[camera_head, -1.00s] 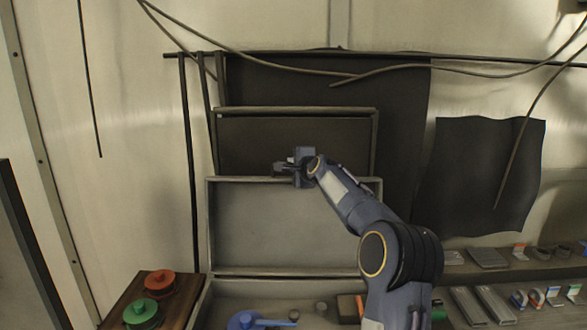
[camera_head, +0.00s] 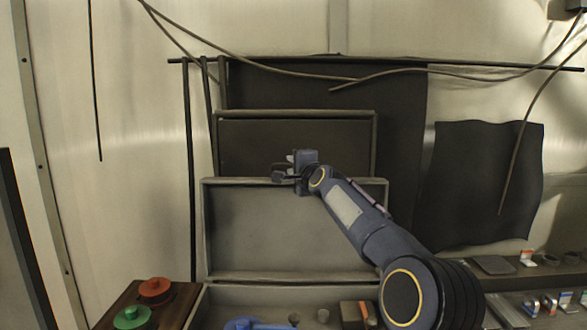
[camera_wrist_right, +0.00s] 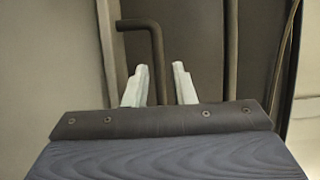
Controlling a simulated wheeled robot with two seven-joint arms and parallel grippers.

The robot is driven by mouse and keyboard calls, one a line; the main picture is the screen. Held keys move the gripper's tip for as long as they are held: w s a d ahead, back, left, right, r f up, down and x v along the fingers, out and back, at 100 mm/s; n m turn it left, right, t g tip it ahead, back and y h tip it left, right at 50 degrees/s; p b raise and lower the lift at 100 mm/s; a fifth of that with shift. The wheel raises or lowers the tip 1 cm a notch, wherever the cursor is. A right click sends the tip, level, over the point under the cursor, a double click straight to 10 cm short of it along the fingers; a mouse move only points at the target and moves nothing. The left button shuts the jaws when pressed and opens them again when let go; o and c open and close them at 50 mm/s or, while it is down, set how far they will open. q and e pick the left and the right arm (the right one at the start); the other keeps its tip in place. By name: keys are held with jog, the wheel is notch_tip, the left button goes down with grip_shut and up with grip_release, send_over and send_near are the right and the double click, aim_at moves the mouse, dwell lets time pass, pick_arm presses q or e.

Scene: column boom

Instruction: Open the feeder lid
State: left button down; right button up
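A grey framed panel (camera_head: 290,272), which looks like the lid of the open box (camera_head: 200,305) below it, stands upright at the middle of the head view. My right gripper (camera_head: 281,172) is at the panel's top edge, its fingers pointing left. In the right wrist view, the two pale fingers (camera_wrist_right: 160,84) are apart. A dark bent bar (camera_wrist_right: 155,50) shows beyond and between their tips; I cannot tell whether they touch it. My left gripper is out of view.
A similar dark framed panel (camera_head: 295,145) stands behind. A red knob (camera_head: 155,289) and a green knob (camera_head: 132,317) sit at the lower left. A blue object (camera_head: 245,324) and brown block (camera_head: 351,313) lie in the box. Shelves (camera_head: 480,283) with small items are at right.

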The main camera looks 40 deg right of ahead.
jog(key=shift+o, duration=0.6)
jog(key=shift+s+a, duration=0.1)
jog(key=shift+s, duration=0.2)
jog(key=b+v, duration=0.2)
jog(key=v, duration=0.5)
